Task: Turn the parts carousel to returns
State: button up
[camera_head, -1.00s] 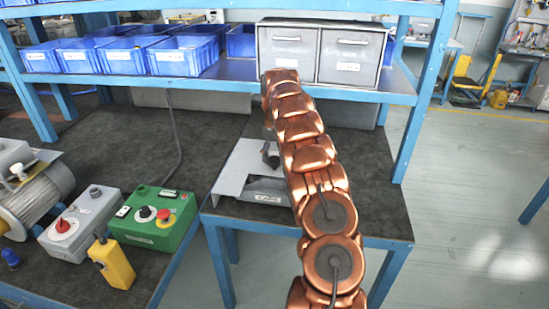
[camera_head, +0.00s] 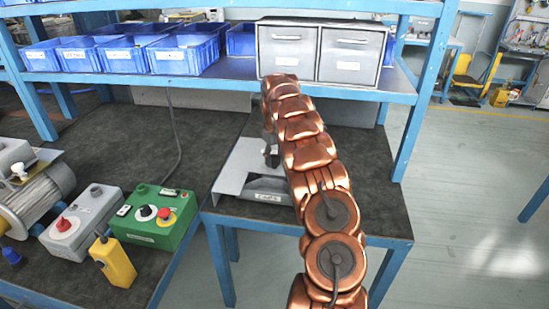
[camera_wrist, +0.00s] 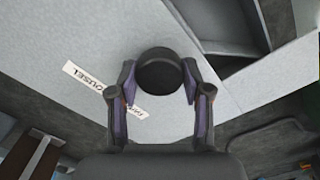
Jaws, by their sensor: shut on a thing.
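The parts carousel is a light grey piece with flat plates (camera_head: 232,180) on the dark bench top, left of my arm in the head view. In the wrist view its grey top (camera_wrist: 110,50) carries a white label, partly covered by a finger, reading "...OUSEL". A round black knob (camera_wrist: 158,68) stands on that top. My gripper (camera_wrist: 160,82) is shut on the knob, one finger on each side. In the head view my arm hides much of the carousel's right side, and the gripper (camera_head: 271,151) shows only in part. I cannot read which position the carousel points to.
A shelf with blue bins (camera_head: 185,54) and grey drawers (camera_head: 288,50) stands over the back of the bench. A green control box (camera_head: 153,218), a grey switch box (camera_head: 82,222) and a yellow pendant (camera_head: 113,261) are at left. Open floor (camera_head: 460,210) lies right.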

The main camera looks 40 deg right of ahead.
grip_shut()
